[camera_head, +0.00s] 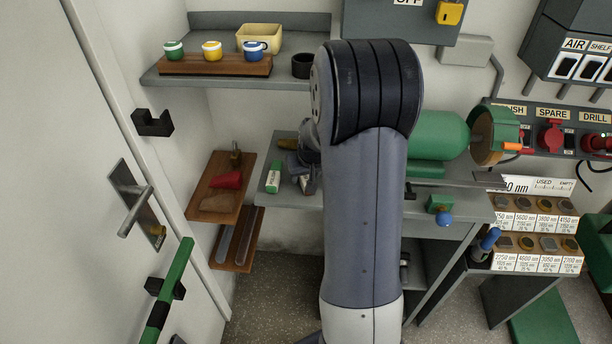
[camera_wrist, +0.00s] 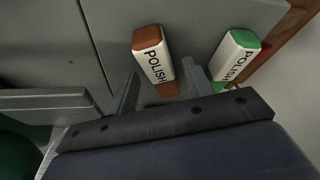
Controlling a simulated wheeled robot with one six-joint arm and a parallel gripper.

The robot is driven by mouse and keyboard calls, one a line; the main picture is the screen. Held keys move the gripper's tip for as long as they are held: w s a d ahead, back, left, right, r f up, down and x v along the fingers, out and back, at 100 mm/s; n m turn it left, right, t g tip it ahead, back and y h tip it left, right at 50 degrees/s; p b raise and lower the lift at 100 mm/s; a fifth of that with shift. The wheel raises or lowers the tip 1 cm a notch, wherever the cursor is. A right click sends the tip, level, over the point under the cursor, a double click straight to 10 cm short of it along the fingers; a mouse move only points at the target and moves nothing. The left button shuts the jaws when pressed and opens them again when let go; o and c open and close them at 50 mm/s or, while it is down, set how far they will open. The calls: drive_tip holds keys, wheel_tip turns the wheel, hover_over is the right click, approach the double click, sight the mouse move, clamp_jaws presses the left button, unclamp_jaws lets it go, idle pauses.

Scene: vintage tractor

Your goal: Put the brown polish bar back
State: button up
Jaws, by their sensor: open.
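The brown polish bar (camera_wrist: 154,58), with a white "POLISH" sleeve, lies on the grey bench top (camera_wrist: 195,18) in the wrist view. The green polish bar (camera_wrist: 234,58) lies to its right; it also shows in the head view (camera_head: 273,177) near the bench's left end. My gripper (camera_wrist: 160,68) is open, with one finger on each side of the brown bar's near part. I cannot tell whether the fingers touch it. In the head view my arm hides most of the gripper and the brown bar.
Left of the bench, a wooden wall shelf (camera_head: 212,209) carries a red piece and a brown piece. A green grinder (camera_head: 440,135) stands behind my arm to the right. Above, a grey shelf (camera_head: 200,80) holds jars. A door handle (camera_head: 135,195) juts out at left.

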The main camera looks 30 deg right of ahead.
drive_tip(key=v, duration=1.1)
drive_tip(key=shift+b, duration=0.45)
